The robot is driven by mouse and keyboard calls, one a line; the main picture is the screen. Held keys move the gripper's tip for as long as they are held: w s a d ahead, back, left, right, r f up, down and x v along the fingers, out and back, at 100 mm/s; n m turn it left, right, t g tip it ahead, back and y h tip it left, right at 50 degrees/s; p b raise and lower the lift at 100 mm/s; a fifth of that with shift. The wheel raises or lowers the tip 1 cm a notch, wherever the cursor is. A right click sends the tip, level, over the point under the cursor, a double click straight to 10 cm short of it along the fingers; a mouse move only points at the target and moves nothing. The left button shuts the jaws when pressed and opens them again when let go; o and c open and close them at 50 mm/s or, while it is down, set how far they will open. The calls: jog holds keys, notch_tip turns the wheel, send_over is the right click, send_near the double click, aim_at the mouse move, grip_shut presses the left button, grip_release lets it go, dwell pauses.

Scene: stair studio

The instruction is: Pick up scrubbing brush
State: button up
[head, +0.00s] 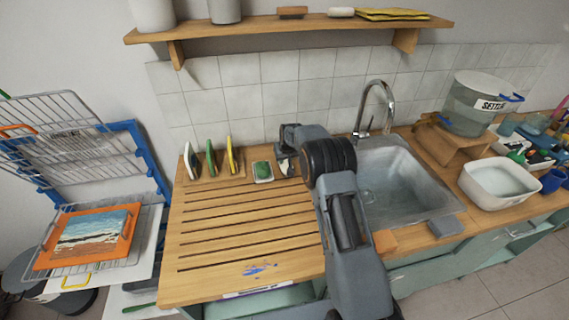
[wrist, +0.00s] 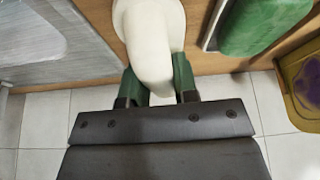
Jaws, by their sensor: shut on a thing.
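A cream-white scrubbing brush (wrist: 148,28) with a curved handle and a wide rounded end shows in the wrist view. My gripper (wrist: 158,82) has its green-padded fingers on both sides of the handle and is shut on it. In the head view my gripper (head: 286,162) is at the back of the wooden counter, between the green block's dish and the sink. There the brush is mostly hidden behind my gripper and arm. I cannot tell whether the brush touches the counter.
A green block (head: 263,171) in a small dish is close left of my gripper. Upright coloured pieces (head: 211,158) stand in a rack further left. The sink (head: 400,185) and tap (head: 375,95) are to the right. The tiled wall (head: 280,96) is close behind. The grooved drainboard (head: 235,235) is clear.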

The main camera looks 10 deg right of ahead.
jog(key=shift+r, duration=0.1)
jog(key=shift+r, duration=0.55)
jog(key=s+d+r+b, duration=0.5)
jog(key=s+d+r, duration=0.1)
jog(key=s+r, duration=0.5)
jog(key=shift+s+r+b, duration=0.35)
jog(key=shift+s+b, duration=0.05)
jog(key=shift+s, duration=0.4)
jog(key=shift+d, duration=0.1)
jog(key=o, duration=0.4)
jog(key=shift+c, duration=1.3)
